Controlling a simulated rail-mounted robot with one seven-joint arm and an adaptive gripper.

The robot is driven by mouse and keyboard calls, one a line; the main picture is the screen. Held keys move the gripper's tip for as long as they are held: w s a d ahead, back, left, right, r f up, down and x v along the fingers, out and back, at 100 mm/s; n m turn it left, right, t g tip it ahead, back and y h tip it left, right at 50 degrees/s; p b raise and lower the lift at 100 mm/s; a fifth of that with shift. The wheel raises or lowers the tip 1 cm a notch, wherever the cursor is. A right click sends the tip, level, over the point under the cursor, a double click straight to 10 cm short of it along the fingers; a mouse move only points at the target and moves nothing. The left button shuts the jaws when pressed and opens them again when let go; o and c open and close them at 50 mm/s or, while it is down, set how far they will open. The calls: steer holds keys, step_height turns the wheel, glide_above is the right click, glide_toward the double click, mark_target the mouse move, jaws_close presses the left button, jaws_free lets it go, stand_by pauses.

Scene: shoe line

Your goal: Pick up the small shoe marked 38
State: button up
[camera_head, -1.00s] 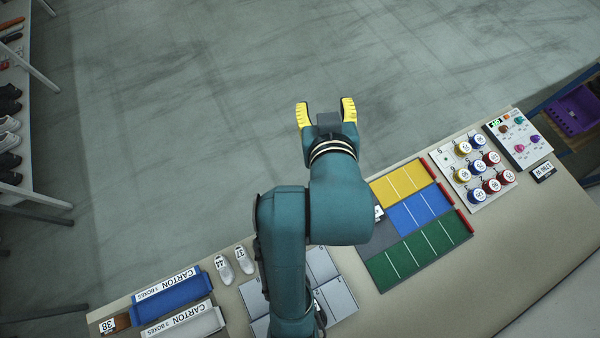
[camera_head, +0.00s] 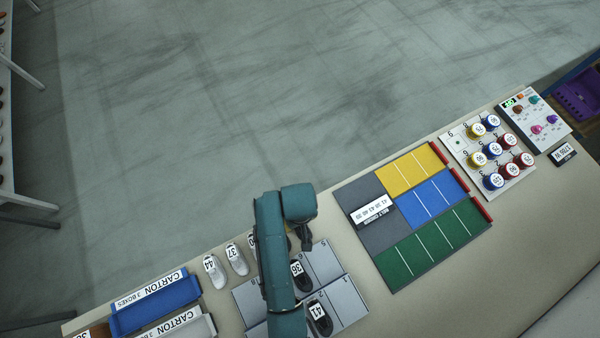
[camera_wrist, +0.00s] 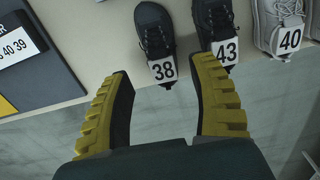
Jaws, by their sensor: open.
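The small shoe marked 38 (camera_wrist: 152,28) is black with a white number tag and stands on the table in the wrist view. My gripper (camera_wrist: 163,70) is open and empty, with its yellow fingers on either side of the 38 tag's lower area; I see no contact. A black shoe marked 43 (camera_wrist: 212,16) stands close beside it on the right, near the right finger. In the head view my arm covers this part of the shoe row, and I cannot clearly make out my gripper or the shoe there.
A pale shoe marked 40 (camera_wrist: 275,15) stands right of the 43. A dark mat with an order card (camera_head: 372,210) lies to the side. White shoes marked 44 (camera_head: 214,270) and 37 (camera_head: 237,259), grey numbered pads (camera_head: 345,300) and a blue carton (camera_head: 155,303) share the table.

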step_height(320, 180, down, 5)
steer(key=shift+s+f+b, duration=0.1)
steer(key=shift+f+b, duration=0.1)
steer(key=shift+b, duration=0.15)
steer(key=c, duration=1)
